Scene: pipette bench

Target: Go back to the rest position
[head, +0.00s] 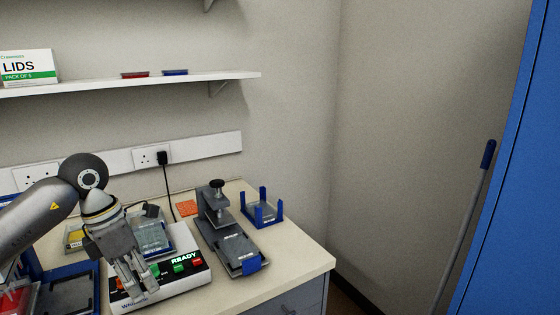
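My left gripper (140,294) reaches in from the left on its grey arm. It points down in front of the white bench device (186,279), which has a READY label and green and red buttons. The fingers look close together, and I see nothing held between them. From this angle I cannot tell whether they are open or shut. The gripper hides part of the device's front and left side. A clear-topped plate (152,237) sits on the device, just behind the gripper. My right gripper is not in view.
A grey press-like stand (230,244) with a black knob is right of the device. A blue-posted holder (262,212) stands behind it. Blue trays (72,291) crowd the left. A shelf (200,80) hangs above. Free floor and a blue cabinet (520,200) are right.

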